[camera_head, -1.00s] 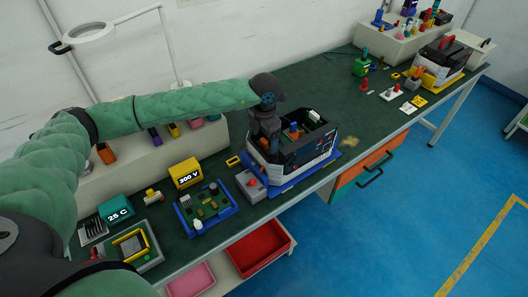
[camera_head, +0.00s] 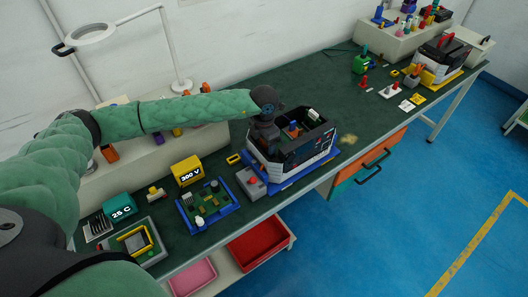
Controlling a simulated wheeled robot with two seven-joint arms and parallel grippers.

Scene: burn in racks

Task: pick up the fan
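An open rack box (camera_head: 318,154), dark with a white front panel, stands on a blue base on the green bench. Inside it are small parts, among them an orange and blue part (camera_head: 293,129) and a pale green one (camera_head: 313,115). I cannot make out for certain which part is the fan. My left gripper (camera_head: 264,134) points down at the left end of the rack box, over or just inside its wall. Its fingertips are hidden or too dark to read, so its opening and any held thing cannot be told. My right gripper is not in view.
A blue tray with a green board (camera_head: 230,210), a grey block with a red knob (camera_head: 252,182) and a yellow display box (camera_head: 187,171) stand left of the rack box. A lamp (camera_head: 92,38) rises behind. Bench top (camera_head: 330,95) behind the rack box is clear.

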